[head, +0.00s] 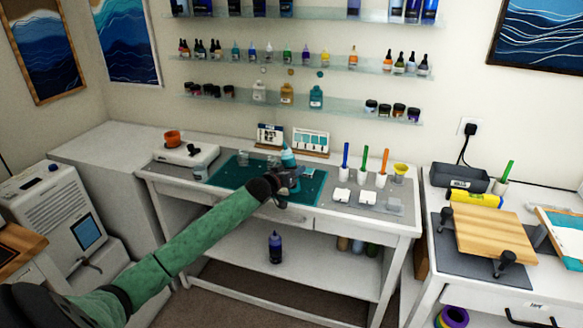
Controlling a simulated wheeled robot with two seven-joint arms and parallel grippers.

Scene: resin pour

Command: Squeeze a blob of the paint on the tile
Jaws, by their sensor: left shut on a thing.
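My left gripper (287,180) is over the green mat on the middle table, shut on a light blue paint bottle (288,157). The bottle's upper part shows above the fingers; its lower part is hidden by the gripper. I cannot tell which piece is the tile, and no paint blob can be made out. My right gripper is not in view.
The green mat (228,179) lies under my left arm. Upright holders with blue, orange and green sticks (364,160) and a yellow cup (400,170) stand at the table's right. Small display cards (310,142) stand behind. A wooden board (495,233) lies on the right bench.

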